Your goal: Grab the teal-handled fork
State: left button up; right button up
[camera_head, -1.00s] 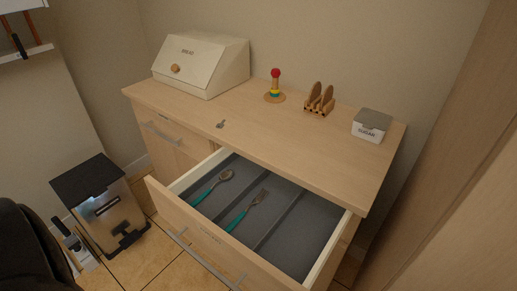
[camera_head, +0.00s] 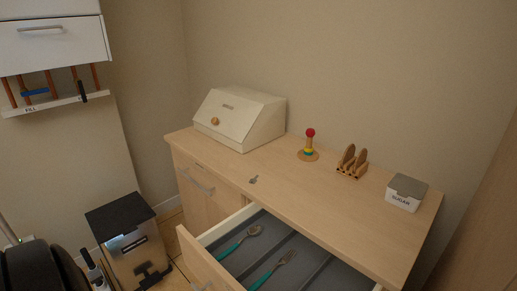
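The teal-handled fork (camera_head: 272,270) lies in the open drawer (camera_head: 210,269) of the wooden cabinet. Its tines point to the upper right, and it rests in a grey compartment of the tray (camera_head: 306,262). A teal-handled spoon (camera_head: 240,243) lies in the compartment to its left. The near part of the drawer is cut off by the bottom edge of the view. Neither of my grippers shows; a dark rounded shape, which I cannot identify for sure, is at the lower left.
On the cabinet top (camera_head: 300,190) stand a cream bread box (camera_head: 240,117), a ring stacker (camera_head: 309,147), a wooden rack (camera_head: 352,162) and a sugar container (camera_head: 405,193). A small key-like item (camera_head: 253,180) lies near the front edge. A bin (camera_head: 130,240) stands on the floor at left.

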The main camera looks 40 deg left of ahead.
aim_at(256, 285)
jog(key=u, duration=1.65)
